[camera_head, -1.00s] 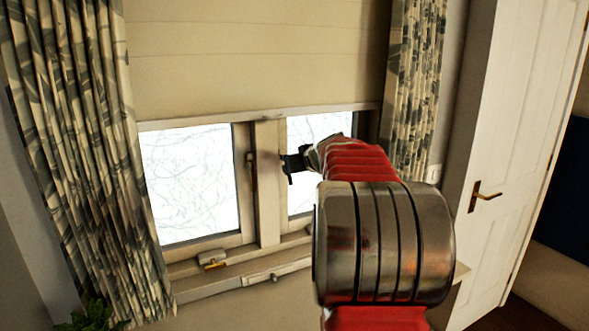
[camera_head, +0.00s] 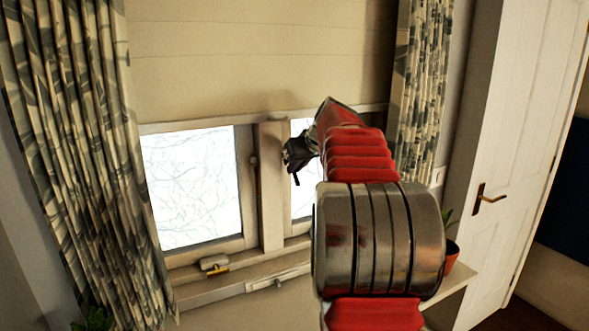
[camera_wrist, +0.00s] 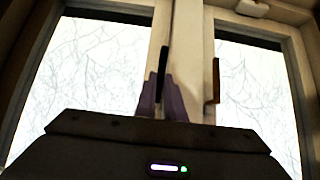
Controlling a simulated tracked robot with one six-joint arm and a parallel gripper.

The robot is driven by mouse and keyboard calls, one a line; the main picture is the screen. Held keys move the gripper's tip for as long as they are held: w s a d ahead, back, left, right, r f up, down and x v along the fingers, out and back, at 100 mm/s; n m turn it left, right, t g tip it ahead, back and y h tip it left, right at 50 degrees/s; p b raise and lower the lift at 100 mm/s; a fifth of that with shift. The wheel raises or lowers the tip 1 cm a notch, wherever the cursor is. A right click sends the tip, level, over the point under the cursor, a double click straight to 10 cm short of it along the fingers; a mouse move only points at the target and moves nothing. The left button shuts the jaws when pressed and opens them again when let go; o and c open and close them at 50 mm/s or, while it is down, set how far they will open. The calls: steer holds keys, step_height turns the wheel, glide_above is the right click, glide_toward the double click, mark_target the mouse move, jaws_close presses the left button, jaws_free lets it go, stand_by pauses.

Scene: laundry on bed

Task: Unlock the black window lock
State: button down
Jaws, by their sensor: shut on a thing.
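My gripper (camera_head: 297,153) is at the window, in front of the right pane beside the centre post. In the wrist view my gripper (camera_wrist: 160,98) is shut on the black window lock (camera_wrist: 162,64), a thin dark upright bar between the two fingers. In the head view a dark slim end of the black window lock (camera_head: 296,179) shows below the fingers; the rest is hidden by my gripper. I cannot tell how far the lock is turned.
A second, brownish window handle (camera_wrist: 213,82) is across the centre post (camera_head: 271,190). A white and yellow object (camera_head: 214,265) lies on the sill. Curtains (camera_head: 75,150) hang at both sides. A potted plant (camera_head: 452,252) stands right, near the white door (camera_head: 520,150).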

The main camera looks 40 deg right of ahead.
steer(key=shift+w+r, duration=0.15)
steer(key=shift+r, duration=0.35)
steer(key=c, duration=2.1)
jaws_free()
steer(key=shift+a, duration=0.1)
steer(key=shift+o, duration=1.3)
steer(key=shift+f+g, duration=0.25)
steer(key=shift+g, duration=0.05)
steer(key=shift+r, duration=0.1)
steer(key=v, duration=1.3)
steer(key=shift+s, duration=0.35)
steer(key=shift+r, duration=0.15)
steer(key=shift+s, duration=0.1)
